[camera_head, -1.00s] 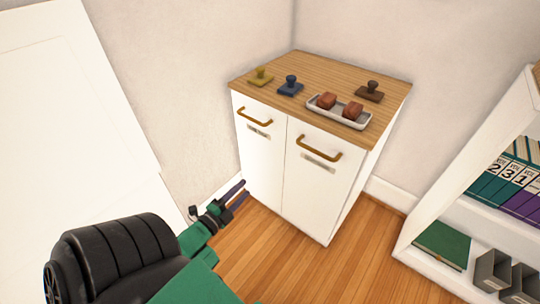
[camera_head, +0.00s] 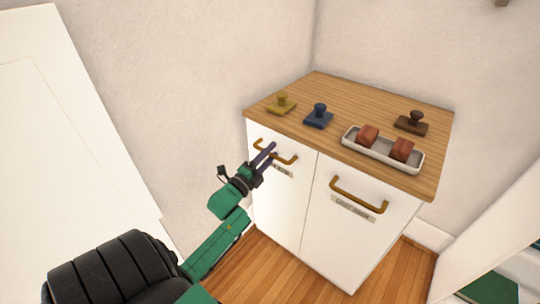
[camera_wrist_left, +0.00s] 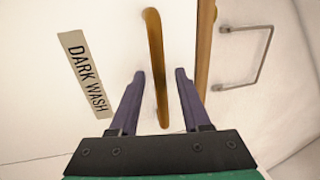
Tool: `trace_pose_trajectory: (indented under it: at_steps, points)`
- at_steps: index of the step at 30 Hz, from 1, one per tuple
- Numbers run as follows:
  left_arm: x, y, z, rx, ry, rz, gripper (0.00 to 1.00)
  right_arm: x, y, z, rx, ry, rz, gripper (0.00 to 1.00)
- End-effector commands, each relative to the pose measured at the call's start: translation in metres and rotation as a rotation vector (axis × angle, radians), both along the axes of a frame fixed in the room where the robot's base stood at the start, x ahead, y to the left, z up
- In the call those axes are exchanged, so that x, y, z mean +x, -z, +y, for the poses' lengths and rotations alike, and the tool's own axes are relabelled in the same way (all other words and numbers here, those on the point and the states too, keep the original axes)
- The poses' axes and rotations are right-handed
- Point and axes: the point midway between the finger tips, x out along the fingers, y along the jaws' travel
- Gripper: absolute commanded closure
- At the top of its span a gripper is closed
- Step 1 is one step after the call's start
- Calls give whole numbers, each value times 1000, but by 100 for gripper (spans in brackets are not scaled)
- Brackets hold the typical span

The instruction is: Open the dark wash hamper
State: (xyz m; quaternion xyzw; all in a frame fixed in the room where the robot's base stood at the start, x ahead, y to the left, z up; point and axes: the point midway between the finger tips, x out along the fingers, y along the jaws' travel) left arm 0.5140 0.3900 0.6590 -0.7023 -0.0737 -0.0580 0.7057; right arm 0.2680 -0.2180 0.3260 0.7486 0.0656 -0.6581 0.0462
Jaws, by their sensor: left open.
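The dark wash hamper (camera_head: 272,205) is the left white front of the cabinet, and it looks closed. Its brass bar handle (camera_head: 288,158) also shows in the left wrist view (camera_wrist_left: 153,50). The label "DARK WASH" (camera_wrist_left: 84,75) is beside the handle there; in the head view my gripper partly hides it. My left gripper (camera_head: 266,153) is at this handle. In the wrist view its two purple fingers (camera_wrist_left: 160,85) are open, one on each side of the bar, with gaps visible. My right gripper is not in view.
The right front has a similar brass handle (camera_head: 358,197) and a label. The wooden top (camera_head: 345,112) holds a yellow stamp (camera_head: 281,104), a blue stamp (camera_head: 319,117), a brown stamp (camera_head: 412,123) and a white tray (camera_head: 382,157) with two reddish blocks. White shelving (camera_head: 500,250) stands at right.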

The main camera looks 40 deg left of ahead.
Motion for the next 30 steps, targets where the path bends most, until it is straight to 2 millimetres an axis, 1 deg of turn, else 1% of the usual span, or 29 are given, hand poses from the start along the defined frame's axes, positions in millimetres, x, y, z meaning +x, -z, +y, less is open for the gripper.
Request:
trace_pose_trajectory:
  at_steps: [4,5,6,8,9,30]
  points:
    - [0,0,0,0,0,0,53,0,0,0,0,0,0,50]
    - [0,0,0,-1,0,0,60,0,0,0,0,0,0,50]
    - [0,0,0,-1,0,0,76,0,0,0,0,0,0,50]
    - [0,0,0,-1,0,0,99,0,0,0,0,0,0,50]
    - [0,0,0,-1,0,0,100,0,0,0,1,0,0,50]
    - [-1,1,0,-1,0,1,100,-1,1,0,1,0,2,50]
